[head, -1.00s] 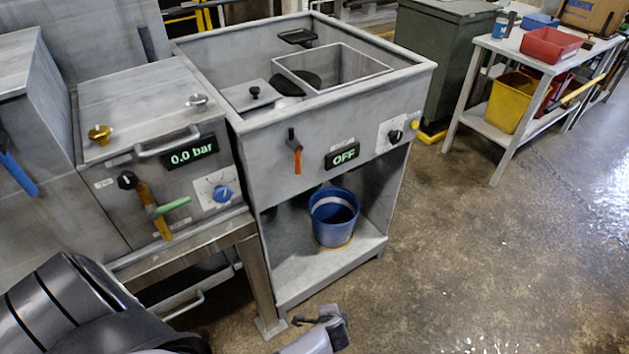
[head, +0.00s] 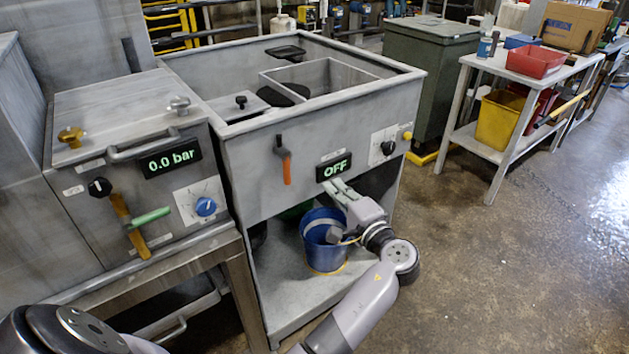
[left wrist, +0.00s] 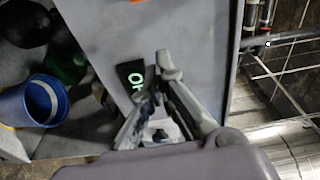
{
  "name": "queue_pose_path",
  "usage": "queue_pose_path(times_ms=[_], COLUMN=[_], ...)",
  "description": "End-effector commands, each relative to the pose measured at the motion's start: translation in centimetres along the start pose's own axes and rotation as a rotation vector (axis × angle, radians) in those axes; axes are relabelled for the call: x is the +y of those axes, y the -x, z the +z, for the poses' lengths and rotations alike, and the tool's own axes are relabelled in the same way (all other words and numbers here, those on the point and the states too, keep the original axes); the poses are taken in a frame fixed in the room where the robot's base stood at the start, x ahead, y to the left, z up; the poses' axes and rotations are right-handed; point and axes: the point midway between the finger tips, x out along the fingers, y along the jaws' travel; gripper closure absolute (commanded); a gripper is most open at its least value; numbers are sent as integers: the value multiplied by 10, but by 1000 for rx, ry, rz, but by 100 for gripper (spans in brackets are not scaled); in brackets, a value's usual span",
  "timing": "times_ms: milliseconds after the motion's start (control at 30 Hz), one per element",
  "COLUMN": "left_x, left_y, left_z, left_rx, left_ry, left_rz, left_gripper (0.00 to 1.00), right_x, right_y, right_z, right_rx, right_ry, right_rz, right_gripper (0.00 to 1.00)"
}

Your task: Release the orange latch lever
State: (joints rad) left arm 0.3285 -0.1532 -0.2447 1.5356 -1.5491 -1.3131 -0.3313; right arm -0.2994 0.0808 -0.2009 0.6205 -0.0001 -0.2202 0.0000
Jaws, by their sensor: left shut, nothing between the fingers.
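The orange latch lever (head: 285,162) hangs from a dark hub on the steel sink unit's front, left of the OFF display (head: 335,167), its handle pointing down. My left gripper (head: 336,187) is shut and empty. In the head view it appears just below the OFF display, right of and lower than the lever; the gap to the panel is unclear. The left wrist view shows its two fingers (left wrist: 157,72) near the display (left wrist: 136,78). An orange bit, probably the lever's tip, shows at that view's top edge. My right gripper is not in view.
A second lever (head: 128,220), amber with a green handle across it, sits on the left unit under its 0.0 bar display (head: 172,160). A blue bucket (head: 322,250) stands on the shelf below my left gripper. A knob (head: 387,148) is right of the OFF display. Floor to the right is clear.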

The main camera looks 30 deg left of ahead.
Motion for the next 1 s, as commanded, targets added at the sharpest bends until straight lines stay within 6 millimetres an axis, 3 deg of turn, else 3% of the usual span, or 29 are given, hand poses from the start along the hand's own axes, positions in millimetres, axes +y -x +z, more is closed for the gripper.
queue_pose_path(times_ms=[167, 500, 633, 800, 1000], left_x=[0, 1, -4, -1, 1], left_y=[-26, -99, -89, -84, -82], left_z=[1, 1, 20, 34, 38], left_rx=[-3, -3, 1, 2, 2], left_ry=[0, 0, -4, -2, 0], left_rz=[-3, -2, 2, 2, 1], left_gripper=[100, 100, 100, 100, 100], right_x=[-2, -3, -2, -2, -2], right_y=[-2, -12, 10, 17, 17], right_z=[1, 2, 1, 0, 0], right_rx=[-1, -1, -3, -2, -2], right_ry=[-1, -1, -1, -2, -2], right_rz=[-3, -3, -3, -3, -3], right_gripper=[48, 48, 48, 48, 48])
